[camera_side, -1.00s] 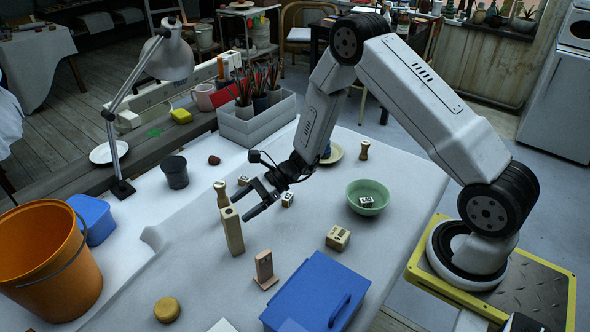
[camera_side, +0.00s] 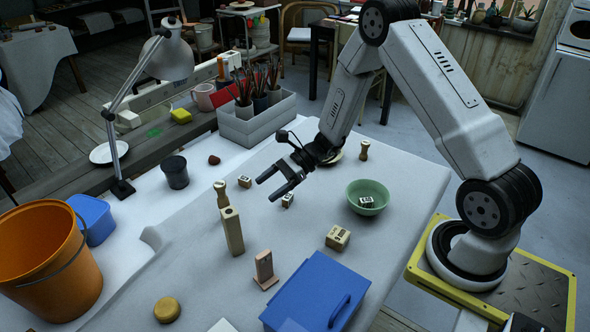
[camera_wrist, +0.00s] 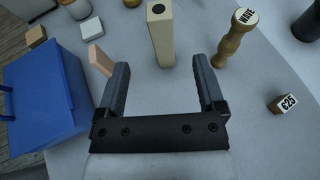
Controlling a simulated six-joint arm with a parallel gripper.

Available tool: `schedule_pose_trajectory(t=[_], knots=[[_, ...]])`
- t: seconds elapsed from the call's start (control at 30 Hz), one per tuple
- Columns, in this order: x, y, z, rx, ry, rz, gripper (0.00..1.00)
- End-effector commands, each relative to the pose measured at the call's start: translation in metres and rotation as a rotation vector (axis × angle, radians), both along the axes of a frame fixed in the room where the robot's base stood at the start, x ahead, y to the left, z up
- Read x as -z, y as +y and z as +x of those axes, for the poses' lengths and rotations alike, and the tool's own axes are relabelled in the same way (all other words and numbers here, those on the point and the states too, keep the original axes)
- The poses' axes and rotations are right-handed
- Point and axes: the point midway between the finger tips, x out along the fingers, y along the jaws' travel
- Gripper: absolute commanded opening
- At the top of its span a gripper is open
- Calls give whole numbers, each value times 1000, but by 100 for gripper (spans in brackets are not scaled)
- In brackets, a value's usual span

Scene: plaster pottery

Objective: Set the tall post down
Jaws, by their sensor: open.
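The tall post (camera_side: 232,231) is a pale wooden block with a dark hole in its top. It stands upright on the white-covered table in the side view. In the wrist view the post (camera_wrist: 161,38) stands beyond the fingertips, centred between them. My gripper (camera_side: 267,190) is open and empty, raised to the right of the post and apart from it. In the wrist view my gripper (camera_wrist: 160,72) shows its two fingers spread with nothing between them.
A turned wooden stamp (camera_side: 221,194) stands close behind the post. A small wooden stand (camera_side: 265,270) and a blue box (camera_side: 305,290) are in front. An orange bucket (camera_side: 40,262) stands at left.

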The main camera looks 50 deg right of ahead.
Motion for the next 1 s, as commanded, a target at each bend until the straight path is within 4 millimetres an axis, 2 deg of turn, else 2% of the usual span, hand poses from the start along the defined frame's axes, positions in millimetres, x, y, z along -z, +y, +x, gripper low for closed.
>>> schedule_pose_trajectory(t=[0.27,0.43,0.57,0.7,1.0], knots=[[0,1,-1,-8,-1,-7,88],[-4,8,-11,-77,-12,-67,88],[-10,18,-30,-197,-34,-170,88],[-17,26,-58,-384,-84,-334,88],[-34,21,-115,-833,-286,-728,88]])
